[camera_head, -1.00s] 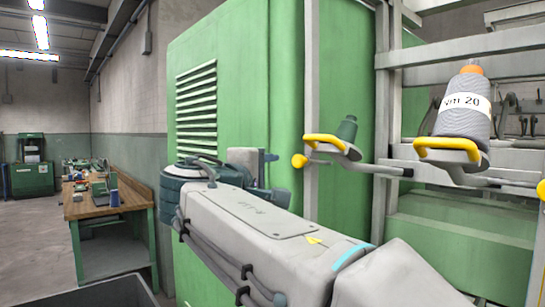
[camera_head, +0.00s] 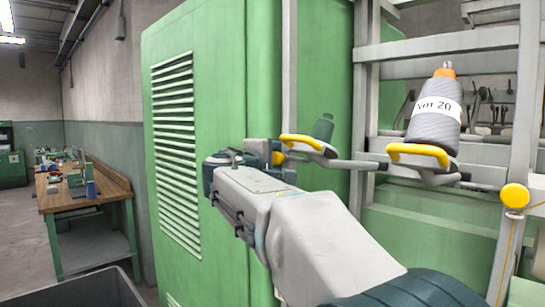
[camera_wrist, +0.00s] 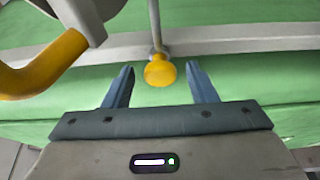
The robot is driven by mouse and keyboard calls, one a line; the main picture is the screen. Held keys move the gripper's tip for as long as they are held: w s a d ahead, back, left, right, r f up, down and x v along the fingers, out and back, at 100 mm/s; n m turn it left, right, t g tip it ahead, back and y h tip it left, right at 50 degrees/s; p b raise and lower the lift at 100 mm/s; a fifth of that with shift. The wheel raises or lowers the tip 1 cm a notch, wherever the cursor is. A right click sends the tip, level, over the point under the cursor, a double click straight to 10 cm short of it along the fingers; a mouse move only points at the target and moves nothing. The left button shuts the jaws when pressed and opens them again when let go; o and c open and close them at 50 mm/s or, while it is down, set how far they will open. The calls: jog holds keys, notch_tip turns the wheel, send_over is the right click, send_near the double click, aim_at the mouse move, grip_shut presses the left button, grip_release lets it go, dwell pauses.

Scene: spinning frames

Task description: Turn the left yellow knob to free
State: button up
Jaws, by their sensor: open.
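The left yellow knob (camera_wrist: 160,72) is round and sits at the end of a thin rod in the wrist view. In the head view the knob (camera_head: 278,158) shows beside the yellow handle, close to my gripper (camera_head: 262,155). In the wrist view my gripper (camera_wrist: 160,68) is open, one dark finger on each side of the knob. There is a visible gap on both sides, and no contact shows. A second yellow knob (camera_head: 515,195) is at the right on the machine frame.
A yellow handle (camera_wrist: 45,65) curves close to the left finger in the wrist view. A green machine cabinet (camera_head: 215,70) is behind my arm. A workbench (camera_head: 85,200) is far left.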

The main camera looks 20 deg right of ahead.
jog(key=c, duration=1)
jog(key=shift+o, duration=0.2)
jog(key=shift+f+b, duration=0.25)
jog(key=shift+b, duration=0.6)
jog(key=m+g+h+b, duration=0.1)
jog(key=m+h+b, duration=0.1)
jog(key=m+b, duration=0.5)
jog(key=m+g+h+b, duration=0.1)
jog(key=m+h+b, duration=0.2)
jog(key=m+b, duration=0.4)
jog(key=m+g+h+b, duration=0.2)
jog(key=m+b, duration=0.5)
jog(key=m, duration=0.1)
jog(key=shift+w+a+f+h, duration=0.15)
jog(key=shift+w+h, duration=0.25)
jog(key=shift+m, duration=0.4)
